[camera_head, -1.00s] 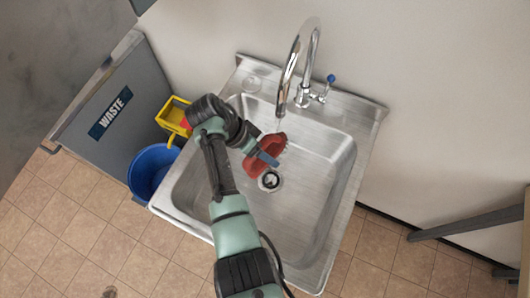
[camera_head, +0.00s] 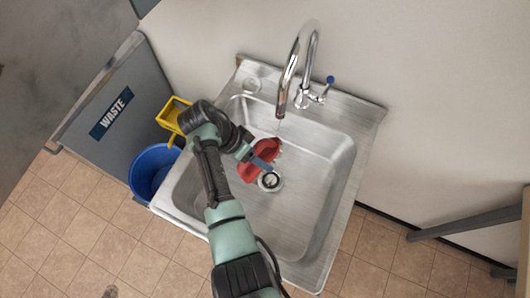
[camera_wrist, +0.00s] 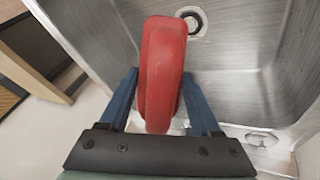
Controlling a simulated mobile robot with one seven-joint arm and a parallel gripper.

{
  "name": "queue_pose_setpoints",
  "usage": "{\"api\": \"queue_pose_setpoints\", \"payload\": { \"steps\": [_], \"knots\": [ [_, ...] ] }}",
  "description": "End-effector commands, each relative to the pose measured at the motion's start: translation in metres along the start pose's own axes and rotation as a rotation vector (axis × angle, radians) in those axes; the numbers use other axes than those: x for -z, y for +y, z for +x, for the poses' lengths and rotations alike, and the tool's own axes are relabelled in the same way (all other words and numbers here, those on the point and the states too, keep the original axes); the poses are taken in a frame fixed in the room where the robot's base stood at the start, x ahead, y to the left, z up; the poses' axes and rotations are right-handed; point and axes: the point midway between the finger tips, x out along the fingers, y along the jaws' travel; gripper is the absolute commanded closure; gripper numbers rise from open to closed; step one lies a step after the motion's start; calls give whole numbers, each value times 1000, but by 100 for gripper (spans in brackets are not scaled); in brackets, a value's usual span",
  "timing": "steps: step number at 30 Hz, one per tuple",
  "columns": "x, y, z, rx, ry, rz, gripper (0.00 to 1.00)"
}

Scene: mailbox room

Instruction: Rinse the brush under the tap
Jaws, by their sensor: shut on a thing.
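The red brush (camera_head: 264,152) is held over the sink basin, under the tap (camera_head: 283,95) and just above the drain in the picture. My gripper (camera_head: 259,162) is shut on it with its blue fingers. In the wrist view the brush (camera_wrist: 162,75) stands between the two fingers of my gripper (camera_wrist: 158,80), its smooth red back towards the camera. Its bristles are hidden. A faint thin line below the spout may be water; I cannot tell surely. The tap's handle has a blue tip (camera_head: 330,79).
The steel sink (camera_head: 310,225) has a drain (camera_head: 269,181) and open basin room to the right. A blue bucket (camera_head: 152,172) and a yellow container (camera_head: 172,113) stand at left, beside a grey panel marked WASTE (camera_head: 110,113). The wall is behind the tap.

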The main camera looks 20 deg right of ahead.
Motion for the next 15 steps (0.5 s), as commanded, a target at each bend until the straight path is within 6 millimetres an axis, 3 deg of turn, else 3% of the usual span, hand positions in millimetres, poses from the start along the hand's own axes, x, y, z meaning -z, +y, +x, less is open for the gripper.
{"api": "queue_pose_setpoints", "payload": {
  "steps": [15],
  "knots": [
    [-29, -26, -19, 2, 1, -2, 98]
  ]
}}
